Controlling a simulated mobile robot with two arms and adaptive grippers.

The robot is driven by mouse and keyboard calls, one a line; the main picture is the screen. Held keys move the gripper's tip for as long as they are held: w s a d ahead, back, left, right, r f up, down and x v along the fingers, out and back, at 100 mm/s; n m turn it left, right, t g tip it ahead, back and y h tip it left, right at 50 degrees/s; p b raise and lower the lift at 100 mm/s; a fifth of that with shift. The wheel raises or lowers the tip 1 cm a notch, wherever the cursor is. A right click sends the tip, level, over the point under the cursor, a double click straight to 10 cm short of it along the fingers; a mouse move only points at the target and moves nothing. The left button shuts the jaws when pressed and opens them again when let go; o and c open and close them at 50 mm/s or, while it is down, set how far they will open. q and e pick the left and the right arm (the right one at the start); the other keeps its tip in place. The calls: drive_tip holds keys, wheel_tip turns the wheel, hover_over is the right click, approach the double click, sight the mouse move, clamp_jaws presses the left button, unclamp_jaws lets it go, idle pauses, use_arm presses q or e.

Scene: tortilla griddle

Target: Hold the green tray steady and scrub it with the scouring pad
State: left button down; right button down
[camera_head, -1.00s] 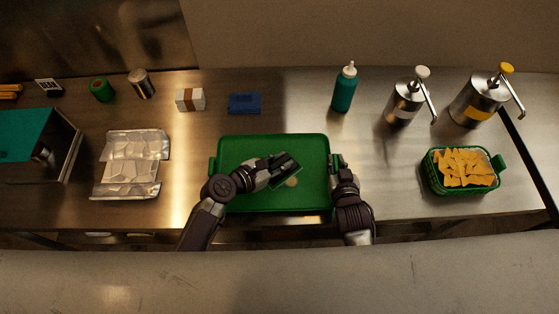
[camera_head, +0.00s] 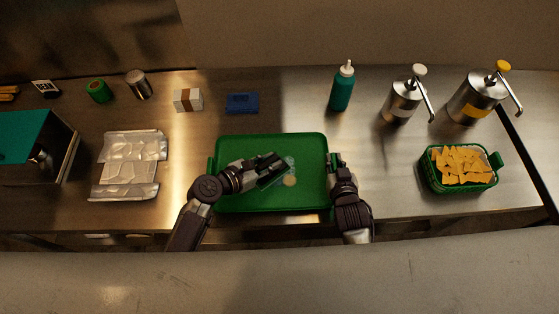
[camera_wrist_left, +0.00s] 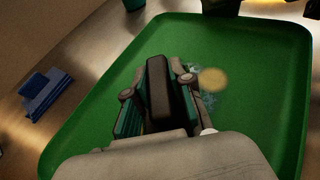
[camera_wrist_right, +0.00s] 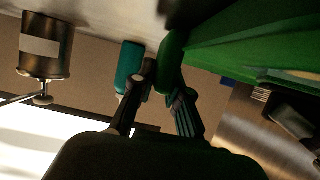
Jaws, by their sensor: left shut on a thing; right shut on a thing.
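The green tray (camera_head: 235,147) lies flat on the steel counter, and its surface fills much of the left wrist view (camera_wrist_left: 265,120). My left gripper (camera_head: 270,165) is over the tray's middle, shut on the dark scouring pad (camera_wrist_left: 158,85), which shows between its fingers. Whether the pad touches the tray is hard to tell. A pale bluish smear (camera_head: 289,164) and a round tan spot (camera_head: 290,181) show on the tray beside the gripper. My right gripper (camera_head: 337,160) is shut on the tray's right handle, which shows green between its fingers in the right wrist view (camera_wrist_right: 171,60).
A blue block (camera_head: 242,103), a white box (camera_head: 188,100) and a teal bottle (camera_head: 342,90) stand behind the tray. Two pump dispensers and a green basket (camera_head: 460,184) of chips are at the right. A foil sheet (camera_head: 130,165) lies left. Bare counter surrounds the tray.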

sight(286, 168)
use_arm(q)
drive_tip(key=shift+a+f, duration=0.1)
drive_tip(key=shift+a, duration=0.25)
drive_tip(key=shift+a, duration=0.95)
drive_tip(key=shift+w+r, duration=0.1)
drive_tip(key=shift+r, duration=0.1)
drive_tip(key=shift+d, duration=0.1)
drive_tip(key=shift+d+f, duration=0.15)
drive_tip(key=shift+d, duration=2.35)
drive_tip(key=shift+d+f, duration=0.1)
drive_tip(key=shift+d, duration=0.85)
